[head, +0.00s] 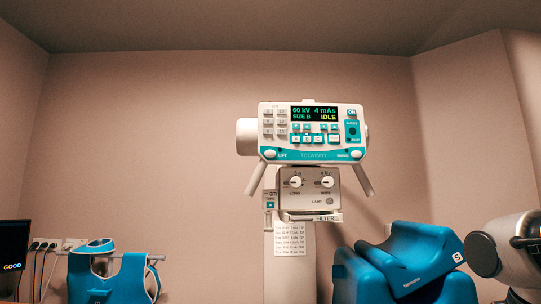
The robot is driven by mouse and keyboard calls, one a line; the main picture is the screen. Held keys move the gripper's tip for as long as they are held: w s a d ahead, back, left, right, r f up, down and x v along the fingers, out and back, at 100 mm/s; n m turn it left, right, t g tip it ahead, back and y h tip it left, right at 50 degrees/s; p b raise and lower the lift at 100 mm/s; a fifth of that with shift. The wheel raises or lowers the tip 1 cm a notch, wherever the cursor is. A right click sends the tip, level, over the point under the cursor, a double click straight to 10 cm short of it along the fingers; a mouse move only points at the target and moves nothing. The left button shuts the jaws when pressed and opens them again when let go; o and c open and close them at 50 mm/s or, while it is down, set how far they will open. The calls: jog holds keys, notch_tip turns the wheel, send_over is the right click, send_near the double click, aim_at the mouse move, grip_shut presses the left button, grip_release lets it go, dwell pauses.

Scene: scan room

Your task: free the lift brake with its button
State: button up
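The X-ray head's control panel (312,141) faces me in the middle of the head view, mounted on a pale column (277,270). The display (314,113) reads 60 kV, 4 mAs, SIZE B, IDLE. Two pale handles, left (256,178) and right (363,180), slant down below the panel. My gripper is not in view; a part of my arm shows at the right edge.
Below the panel is a box (305,194) with two knobs and a FILTER slot. Blue padded furniture (405,265) stands at the lower right. A teal apron (115,278) hangs at the lower left, near a dark screen (12,258) reading GOOD. The space beside the panel looks clear.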

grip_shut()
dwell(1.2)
